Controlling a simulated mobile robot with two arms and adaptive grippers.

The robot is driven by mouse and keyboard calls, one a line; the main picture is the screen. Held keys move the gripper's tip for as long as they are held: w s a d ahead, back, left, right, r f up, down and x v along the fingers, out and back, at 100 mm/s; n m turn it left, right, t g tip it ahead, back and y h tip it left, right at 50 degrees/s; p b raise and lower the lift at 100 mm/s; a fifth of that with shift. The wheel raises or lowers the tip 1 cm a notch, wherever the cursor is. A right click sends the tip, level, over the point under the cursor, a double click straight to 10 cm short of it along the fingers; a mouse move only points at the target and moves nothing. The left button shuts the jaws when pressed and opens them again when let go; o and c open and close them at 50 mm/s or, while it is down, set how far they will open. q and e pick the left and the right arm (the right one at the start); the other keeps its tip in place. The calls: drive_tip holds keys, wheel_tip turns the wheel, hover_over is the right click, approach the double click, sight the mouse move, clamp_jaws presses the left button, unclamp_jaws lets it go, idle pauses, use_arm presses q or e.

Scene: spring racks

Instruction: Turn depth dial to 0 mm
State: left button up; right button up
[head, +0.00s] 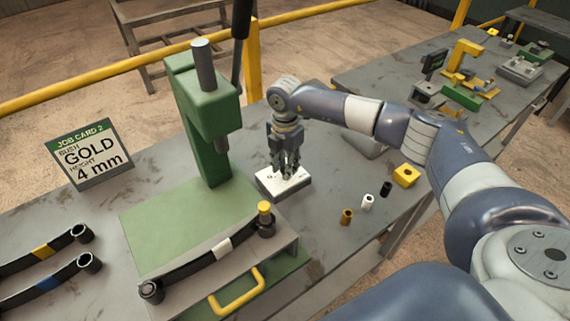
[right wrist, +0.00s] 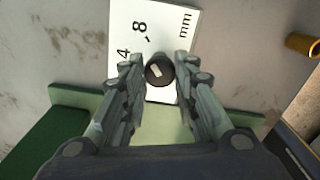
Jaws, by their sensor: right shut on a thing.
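The depth dial's white plate (head: 298,183) lies on the bench beside the green press. In the right wrist view the plate (right wrist: 165,30) shows "4", "8" and "mm"; its lower part is hidden by my gripper. The round dark dial knob (right wrist: 160,71) has a short white mark, slanted in the picture; which number it points to I cannot tell. My right gripper (head: 286,170) is above the plate, pointing down, with its fingers shut around the knob, one on each side (right wrist: 160,66). My left gripper is not in view.
The green press (head: 200,120) stands just left of the dial; a leaf spring (head: 190,262) lies before it with a gold bush (head: 264,208) at one end. Small bushes (head: 367,201) and a yellow block (head: 405,175) sit to the right. A job card (head: 90,155) reads gold, 4 mm.

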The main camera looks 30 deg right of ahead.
drive_tip(key=n+b, duration=0.3)
drive_tip(key=n, duration=0.1)
drive_tip(key=shift+f, duration=0.1)
drive_tip(key=n+b, duration=0.3)
drive_tip(key=n, duration=0.3)
drive_tip(key=shift+d+n+b, duration=0.1)
drive_tip(key=shift+n+b, duration=0.2)
drive_tip(key=shift+b, duration=0.1)
drive_tip(key=n+b, duration=0.3)
drive_tip(key=n, duration=0.2)
drive_tip(key=shift+d, duration=0.1)
drive_tip(key=shift+r+n+b, duration=0.2)
drive_tip(key=shift+n+b, duration=0.6)
drive_tip(key=shift+n, duration=1.4)
drive_tip(key=o, duration=1)
drive_tip(key=shift+c, duration=0.2)
drive_tip(key=shift+o, duration=0.6)
